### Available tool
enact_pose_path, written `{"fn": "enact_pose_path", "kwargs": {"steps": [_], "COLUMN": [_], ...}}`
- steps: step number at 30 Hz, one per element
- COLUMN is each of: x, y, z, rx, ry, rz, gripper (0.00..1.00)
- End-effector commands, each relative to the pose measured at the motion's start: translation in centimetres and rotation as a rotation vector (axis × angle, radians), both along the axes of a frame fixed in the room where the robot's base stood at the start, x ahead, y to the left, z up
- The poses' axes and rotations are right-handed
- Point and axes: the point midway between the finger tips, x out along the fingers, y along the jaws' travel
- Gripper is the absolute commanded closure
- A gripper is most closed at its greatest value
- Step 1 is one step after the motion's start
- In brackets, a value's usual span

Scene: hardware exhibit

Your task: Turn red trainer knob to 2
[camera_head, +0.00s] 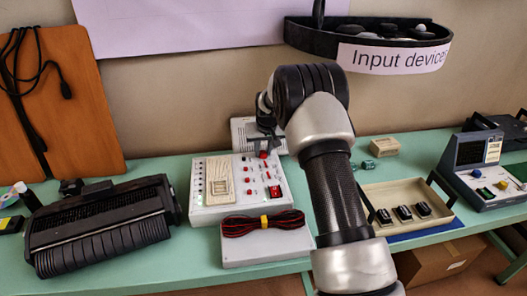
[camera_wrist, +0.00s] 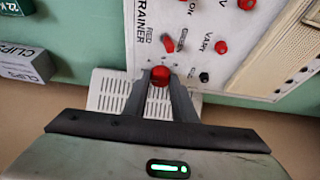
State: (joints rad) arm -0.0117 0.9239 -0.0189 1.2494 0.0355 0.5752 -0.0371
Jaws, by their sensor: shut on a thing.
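The white trainer panel (camera_head: 212,210) sits on the green table and carries several red and dark knobs and switches. A red knob (camera_head: 263,154) shows near its back edge, just below my gripper (camera_head: 266,138). In the wrist view the red knob (camera_wrist: 160,73) is between the two fingertips of my gripper (camera_wrist: 160,80), which is shut on it from both sides. The printed label with the word TRAINER (camera_wrist: 246,22) is beside it on the panel (camera_wrist: 200,28). The number marks around the knob are too small to read.
A white slotted unit (camera_wrist: 110,88) stands right behind the panel. In front lies a box with a coil of dark red cable (camera_head: 262,224). A black roller device (camera_head: 100,225) is at left, and a beige tray (camera_head: 380,195) with black parts is at right.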

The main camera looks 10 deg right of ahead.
Motion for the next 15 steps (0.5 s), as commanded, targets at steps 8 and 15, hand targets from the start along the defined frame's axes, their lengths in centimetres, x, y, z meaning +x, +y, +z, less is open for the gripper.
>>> {"fn": "enact_pose_path", "kwargs": {"steps": [8,15], "x": [-0.05,-0.05], "y": [0.01,0.0], "z": [-0.04,-0.05], "rx": [0.0,0.0], "ry": [0.002,0.002], "rz": [-0.016,-0.015], "gripper": [0.98,0.71]}}
